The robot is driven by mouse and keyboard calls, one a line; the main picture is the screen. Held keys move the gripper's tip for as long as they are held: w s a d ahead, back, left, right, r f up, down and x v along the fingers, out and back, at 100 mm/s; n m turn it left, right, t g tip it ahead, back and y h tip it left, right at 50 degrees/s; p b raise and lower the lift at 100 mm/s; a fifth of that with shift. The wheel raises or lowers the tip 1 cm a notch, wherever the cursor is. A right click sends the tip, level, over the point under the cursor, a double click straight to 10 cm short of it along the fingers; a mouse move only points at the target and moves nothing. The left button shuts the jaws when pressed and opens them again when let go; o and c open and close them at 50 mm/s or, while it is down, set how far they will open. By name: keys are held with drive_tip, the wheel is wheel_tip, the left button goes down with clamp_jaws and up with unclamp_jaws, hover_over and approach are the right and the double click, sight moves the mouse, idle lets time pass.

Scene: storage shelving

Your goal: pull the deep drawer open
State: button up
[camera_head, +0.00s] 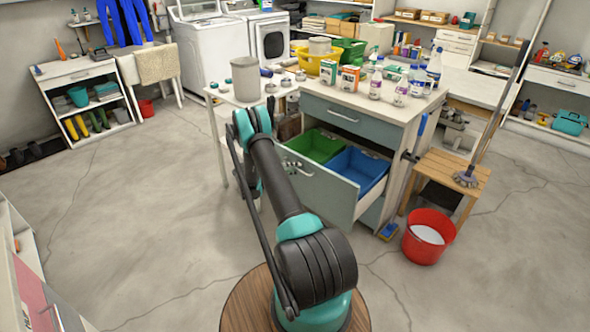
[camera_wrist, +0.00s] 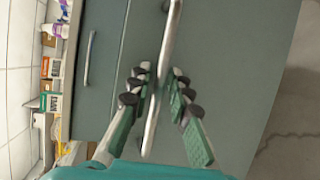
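The deep drawer (camera_head: 325,191) stands pulled out of the grey-green cabinet. Its front panel faces me, and a green bin (camera_head: 315,147) and a blue bin (camera_head: 357,172) sit inside. Its front panel (camera_wrist: 215,60) fills much of the wrist view, and its pale bar handle (camera_wrist: 169,40) runs lengthwise through that view. My gripper (camera_wrist: 162,76) is at this handle, with one finger on each side of it. Whether the fingers press on the bar is not clear. In the head view my arm hides most of the gripper; part of the handle (camera_head: 299,168) shows beside the arm.
The closed upper drawer (camera_head: 352,120) is above the deep drawer. Bottles and boxes crowd the cabinet top (camera_head: 397,109). A red bucket (camera_head: 429,237) and a wooden stool (camera_head: 452,172) stand on the right. The floor (camera_head: 150,210) on the left is clear.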

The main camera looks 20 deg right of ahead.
drive_tip(key=a+r, duration=0.2)
drive_tip(key=a, duration=0.9)
drive_tip(key=shift+a, duration=0.4)
drive_tip(key=shift+r, duration=0.15)
